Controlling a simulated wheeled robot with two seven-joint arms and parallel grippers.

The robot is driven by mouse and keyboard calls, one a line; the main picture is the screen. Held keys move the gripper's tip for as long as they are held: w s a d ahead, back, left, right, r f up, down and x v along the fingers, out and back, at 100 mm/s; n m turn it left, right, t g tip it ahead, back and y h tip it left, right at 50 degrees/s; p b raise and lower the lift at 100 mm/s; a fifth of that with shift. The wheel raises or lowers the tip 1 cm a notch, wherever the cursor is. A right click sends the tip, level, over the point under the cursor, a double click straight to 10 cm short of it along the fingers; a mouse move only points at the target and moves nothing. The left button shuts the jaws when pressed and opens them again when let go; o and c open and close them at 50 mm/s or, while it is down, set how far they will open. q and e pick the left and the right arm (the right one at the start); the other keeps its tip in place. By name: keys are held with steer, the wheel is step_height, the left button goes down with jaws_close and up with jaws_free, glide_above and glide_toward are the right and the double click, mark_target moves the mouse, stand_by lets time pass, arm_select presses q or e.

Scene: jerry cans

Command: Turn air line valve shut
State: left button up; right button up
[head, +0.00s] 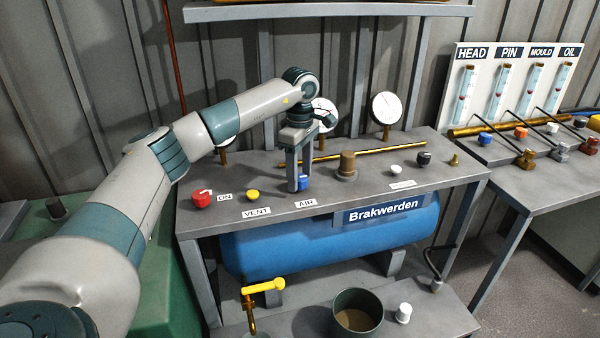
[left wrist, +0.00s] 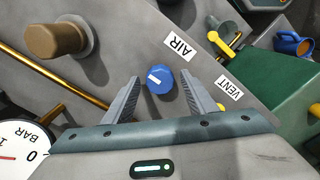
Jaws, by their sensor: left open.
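The blue knob (head: 303,183) stands on the bench top behind the AIR label (head: 306,203). In the left wrist view the blue knob (left wrist: 159,80) shows a short white mark on its top. My left gripper (head: 298,186) points down over it, open. In the left wrist view the fingers of my left gripper (left wrist: 161,82) are on either side of the knob, with a gap on each side. In the head view the fingers hide part of the knob. My right gripper is not in view.
On the bench (head: 350,197) are a red knob (head: 201,199), a yellow knob (head: 252,195) by the VENT label and a brown knob (head: 347,165). Dial gauges (head: 387,108) and a brass rod (head: 375,152) stand behind. A blue tank (head: 300,247) and yellow-handled valve (head: 263,287) are below.

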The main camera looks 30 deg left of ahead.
arm_select(q)
steer(key=c, duration=1)
steer(key=shift+c, duration=0.3)
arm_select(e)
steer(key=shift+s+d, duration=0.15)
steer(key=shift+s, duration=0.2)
